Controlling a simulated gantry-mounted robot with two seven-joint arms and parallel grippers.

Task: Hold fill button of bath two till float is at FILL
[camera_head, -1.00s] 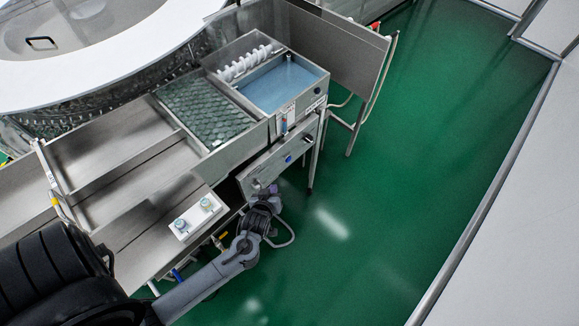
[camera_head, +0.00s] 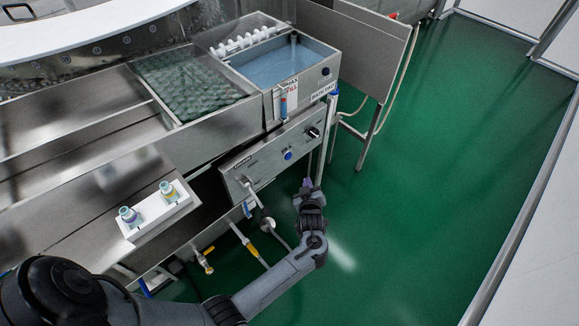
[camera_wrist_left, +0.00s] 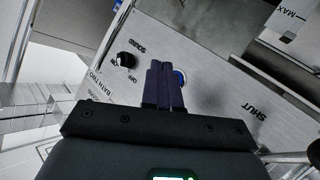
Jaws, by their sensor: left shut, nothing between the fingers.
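Bath two (camera_head: 331,75) is a steel tank with blue water at the upper middle of the head view. On its front is a level gauge (camera_head: 283,102) with a blue column and a MAX label; the float's exact height is too small to read. Below, a control panel (camera_head: 262,158) carries a blue button (camera_head: 288,155), which also shows in the left wrist view (camera_wrist_left: 181,78), partly behind my fingers. My left gripper (camera_head: 307,183) is shut and empty, below and right of the button in the head view. Its dark purple fingertips (camera_wrist_left: 164,66) point towards the panel; contact cannot be told.
A black knob (camera_head: 314,132) sits right of the button and a lever (camera_head: 249,187) at the panel's left. A neighbouring tank (camera_head: 143,79) has a textured surface. Two bottles (camera_head: 130,216) stand in a white holder. Open green floor (camera_head: 420,190) lies to the right.

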